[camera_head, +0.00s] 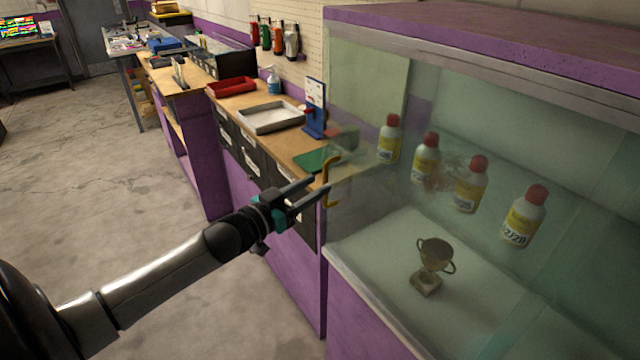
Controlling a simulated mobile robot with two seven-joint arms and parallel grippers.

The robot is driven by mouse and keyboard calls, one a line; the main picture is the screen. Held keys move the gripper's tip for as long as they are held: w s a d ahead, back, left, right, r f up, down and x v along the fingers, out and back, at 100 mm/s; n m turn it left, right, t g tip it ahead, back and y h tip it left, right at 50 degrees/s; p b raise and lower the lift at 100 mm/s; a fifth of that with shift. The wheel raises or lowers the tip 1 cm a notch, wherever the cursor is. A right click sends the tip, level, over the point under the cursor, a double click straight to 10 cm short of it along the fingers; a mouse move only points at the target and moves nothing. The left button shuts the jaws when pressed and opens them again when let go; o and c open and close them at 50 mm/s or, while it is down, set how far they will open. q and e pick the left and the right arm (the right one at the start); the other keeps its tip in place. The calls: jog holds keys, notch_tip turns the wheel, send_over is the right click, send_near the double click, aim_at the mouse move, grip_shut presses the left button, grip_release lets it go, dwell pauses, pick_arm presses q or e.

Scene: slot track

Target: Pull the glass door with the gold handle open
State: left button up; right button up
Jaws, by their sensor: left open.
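The glass door (365,110) forms the front of a purple-topped display case at the right. Its gold handle (331,168) stands out at the door's left edge. My left gripper (318,189) is open, with its two fingers reaching right up to the handle. The fingertips appear to lie around or just beside the handle; I cannot tell whether they touch it. Part of the handle is hidden behind the fingers. The door looks closed, though its edge is hard to make out through the glass. My right gripper is not in view.
Inside the case stand a small trophy cup (433,265) and several red-capped bottles (470,186). A workbench (255,97) with a grey tray (270,117), a red tray (232,87) and a spray bottle (273,80) runs behind. The concrete floor (90,190) at the left is clear.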

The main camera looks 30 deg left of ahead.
pick_arm(q)
jog(key=shift+w+d, duration=0.25)
jog(key=shift+w, duration=1)
grip_shut()
dwell(0.7)
